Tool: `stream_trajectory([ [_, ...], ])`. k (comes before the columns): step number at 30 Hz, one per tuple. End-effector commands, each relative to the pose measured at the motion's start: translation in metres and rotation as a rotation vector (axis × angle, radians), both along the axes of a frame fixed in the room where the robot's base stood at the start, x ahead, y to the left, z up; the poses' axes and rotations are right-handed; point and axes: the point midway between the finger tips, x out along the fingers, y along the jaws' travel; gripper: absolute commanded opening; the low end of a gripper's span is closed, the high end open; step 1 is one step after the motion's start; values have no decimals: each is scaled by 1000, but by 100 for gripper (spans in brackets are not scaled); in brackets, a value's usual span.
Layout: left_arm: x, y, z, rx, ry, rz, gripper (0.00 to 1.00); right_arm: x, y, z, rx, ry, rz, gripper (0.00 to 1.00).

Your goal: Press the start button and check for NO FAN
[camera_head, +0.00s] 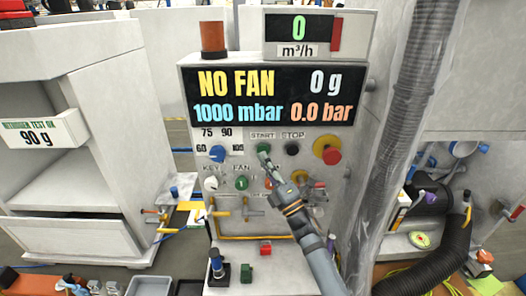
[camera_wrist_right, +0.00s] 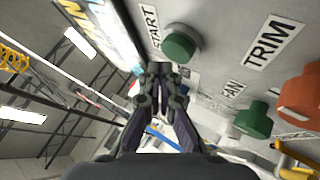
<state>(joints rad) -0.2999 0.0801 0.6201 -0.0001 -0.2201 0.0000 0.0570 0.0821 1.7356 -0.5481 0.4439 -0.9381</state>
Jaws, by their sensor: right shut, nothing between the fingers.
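The display (camera_head: 270,96) on the grey control panel reads NO FAN in yellow, 0 g, 1000 mbar and 0.0 bar. The green start button (camera_wrist_right: 181,47) sits by its START label in the right wrist view. In the head view it is mostly hidden behind my right gripper (camera_head: 265,156). My right gripper (camera_wrist_right: 160,78) is shut and empty, its fingertips close to the panel beside the start button. I cannot tell if they touch it. The dark STOP button (camera_head: 292,149) is to the right. My left gripper is not in view.
A red emergency knob on a yellow base (camera_head: 327,150) is right of STOP. A blue dial (camera_head: 217,153), a green FAN knob (camera_head: 242,183) and yellow pipes (camera_head: 250,237) are around and below. A ribbed hose (camera_head: 405,110) hangs right of the panel.

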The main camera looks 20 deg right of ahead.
Motion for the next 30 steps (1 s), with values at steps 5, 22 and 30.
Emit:
stream_trajectory([
  [5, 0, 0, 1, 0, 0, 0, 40, -2, 1, 0, 0, 0, 0, 0],
  [22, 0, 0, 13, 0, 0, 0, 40, -48, 14, 0, 0, 0, 0, 0],
  [30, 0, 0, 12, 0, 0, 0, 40, -48, 14, 0, -1, 0, -1, 0],
])
